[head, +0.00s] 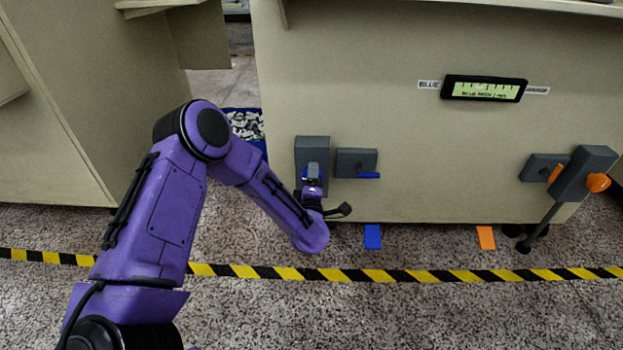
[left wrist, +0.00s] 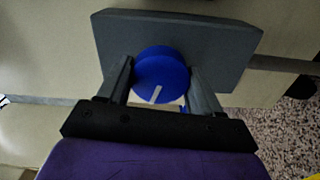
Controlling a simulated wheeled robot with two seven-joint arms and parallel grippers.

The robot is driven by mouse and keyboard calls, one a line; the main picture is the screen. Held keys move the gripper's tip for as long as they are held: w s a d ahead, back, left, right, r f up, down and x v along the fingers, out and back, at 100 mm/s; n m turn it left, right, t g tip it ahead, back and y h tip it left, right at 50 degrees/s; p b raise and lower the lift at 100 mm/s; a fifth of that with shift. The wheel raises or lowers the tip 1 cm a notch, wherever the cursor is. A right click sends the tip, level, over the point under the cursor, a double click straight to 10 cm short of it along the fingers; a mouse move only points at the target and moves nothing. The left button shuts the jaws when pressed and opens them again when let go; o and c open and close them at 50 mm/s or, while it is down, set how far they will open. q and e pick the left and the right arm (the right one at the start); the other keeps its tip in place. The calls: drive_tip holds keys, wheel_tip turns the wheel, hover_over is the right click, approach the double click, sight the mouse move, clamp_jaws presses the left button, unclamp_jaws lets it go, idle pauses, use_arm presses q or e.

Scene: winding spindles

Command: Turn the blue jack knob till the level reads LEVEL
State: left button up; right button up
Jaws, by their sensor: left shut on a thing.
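The blue jack knob (left wrist: 161,76) is on a dark grey block (left wrist: 220,45) on the cabinet's front, and the block also shows in the head view (head: 312,150). My left gripper (left wrist: 163,85) is shut on the knob, one finger on each side; a white pointer line shows on its face. In the head view my left gripper (head: 312,182) hides most of the knob. The level display (head: 484,88) is at the upper right, between BLUE and ORANGE labels; its small text seems to read BLUE HIGH, with a number I cannot make out. My right gripper is not in view.
A grey box with a blue lever (head: 368,175) is just right of the knob's block. An orange knob (head: 597,183) and orange lever (head: 555,173) are at the far right. Blue (head: 373,237) and orange (head: 486,238) tabs lie on the floor. Yellow-black tape (head: 400,275) crosses the open floor.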

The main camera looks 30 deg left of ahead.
use_arm(q)
drive_tip(key=n, duration=0.3)
drive_tip(key=shift+f, duration=0.1)
drive_tip(key=n, duration=0.2)
drive_tip(key=shift+n, duration=0.3)
drive_tip(key=shift+n+b, duration=0.5)
drive_tip(key=shift+n, duration=1.7)
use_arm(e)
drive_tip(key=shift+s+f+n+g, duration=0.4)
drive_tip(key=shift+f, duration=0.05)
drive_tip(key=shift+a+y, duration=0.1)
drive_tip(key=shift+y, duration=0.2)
use_arm(q)
drive_tip(key=o, duration=1)
